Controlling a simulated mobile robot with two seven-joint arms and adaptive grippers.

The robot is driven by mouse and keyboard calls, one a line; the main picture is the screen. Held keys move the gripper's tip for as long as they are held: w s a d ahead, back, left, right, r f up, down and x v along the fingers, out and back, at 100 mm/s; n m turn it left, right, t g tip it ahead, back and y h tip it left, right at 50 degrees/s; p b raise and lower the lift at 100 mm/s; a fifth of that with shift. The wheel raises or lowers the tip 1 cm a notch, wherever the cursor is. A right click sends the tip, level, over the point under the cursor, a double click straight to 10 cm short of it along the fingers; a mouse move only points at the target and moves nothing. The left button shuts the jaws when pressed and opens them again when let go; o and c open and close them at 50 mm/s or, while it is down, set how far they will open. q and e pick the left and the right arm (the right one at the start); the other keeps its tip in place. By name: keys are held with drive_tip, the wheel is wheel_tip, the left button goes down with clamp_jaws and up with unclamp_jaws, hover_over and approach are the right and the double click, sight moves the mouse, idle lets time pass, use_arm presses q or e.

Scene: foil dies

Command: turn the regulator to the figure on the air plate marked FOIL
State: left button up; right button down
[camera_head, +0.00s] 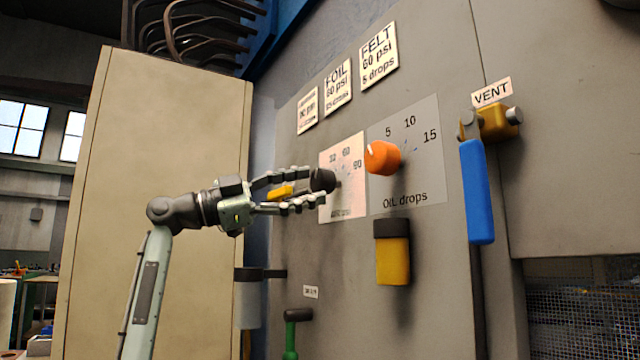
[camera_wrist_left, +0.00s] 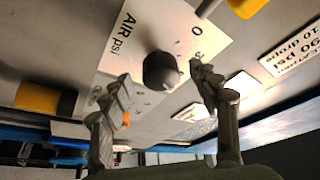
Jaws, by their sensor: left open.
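The regulator is a black knob (camera_head: 322,180) on the white AIR psi dial (camera_head: 345,205); both also show in the left wrist view, the knob (camera_wrist_left: 160,71) and the dial (camera_wrist_left: 127,38). The dial's figures are partly hidden; 60 and 90 seem readable in the head view. The FOIL plate (camera_head: 338,87) above appears to read 60 psi; its drops line is blurred. My left gripper (camera_head: 312,186) is open, its fingers either side of the knob; I cannot tell whether they touch it. The knob's pointer cannot be made out. My right gripper is out of view.
Right of the regulator are an orange oil knob (camera_head: 382,157), a yellow-bodied cup (camera_head: 392,255) and a blue VENT lever (camera_head: 477,190). The FELT plate (camera_head: 378,57) is above. A grey canister (camera_head: 247,300) and green handle (camera_head: 292,330) are below. A beige cabinet (camera_head: 150,130) stands left.

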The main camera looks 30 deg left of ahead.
use_arm(q)
drive_tip(key=v, duration=0.8)
drive_tip(key=shift+s+a, duration=0.15)
